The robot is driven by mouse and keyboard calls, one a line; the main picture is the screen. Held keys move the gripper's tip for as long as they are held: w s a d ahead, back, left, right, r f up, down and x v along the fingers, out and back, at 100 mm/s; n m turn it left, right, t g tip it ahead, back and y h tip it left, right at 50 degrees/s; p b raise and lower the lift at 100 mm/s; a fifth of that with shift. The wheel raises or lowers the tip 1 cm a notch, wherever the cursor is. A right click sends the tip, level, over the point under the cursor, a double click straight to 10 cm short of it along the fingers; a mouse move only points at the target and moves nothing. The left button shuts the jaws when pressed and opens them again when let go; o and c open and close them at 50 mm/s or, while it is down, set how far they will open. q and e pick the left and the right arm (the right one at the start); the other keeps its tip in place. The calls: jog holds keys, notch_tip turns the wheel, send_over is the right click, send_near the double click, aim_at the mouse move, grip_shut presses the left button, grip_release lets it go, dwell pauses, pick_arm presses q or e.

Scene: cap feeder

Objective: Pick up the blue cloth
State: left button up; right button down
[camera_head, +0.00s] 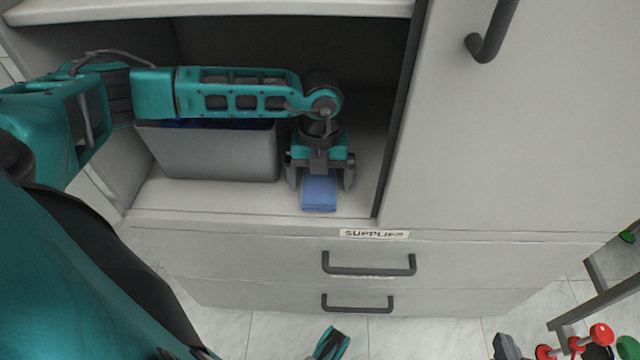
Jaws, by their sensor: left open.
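The blue cloth (319,196) lies folded on the cabinet's lower shelf, near its front edge, right of a grey bin. My left gripper (320,184) points down over the cloth and is open. One finger is on each side of the cloth, with a small gap visible at each side. The back part of the cloth is hidden under the gripper. I cannot tell how far the fingertips are above the shelf.
The grey bin (210,155) with something dark blue inside stands left of the gripper. The upper shelf (200,10) is above my arm. A closed door (520,130) bounds the opening on the right. Drawers with a "SUPPLIES" label (374,234) are below. Red knobs (601,334) are at bottom right.

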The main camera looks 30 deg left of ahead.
aim_at(320, 182)
pick_arm(q)
jog(key=c, duration=1.2)
pick_arm(e)
jog(key=shift+a, duration=0.15)
pick_arm(q)
jog(key=shift+r, duration=0.15)
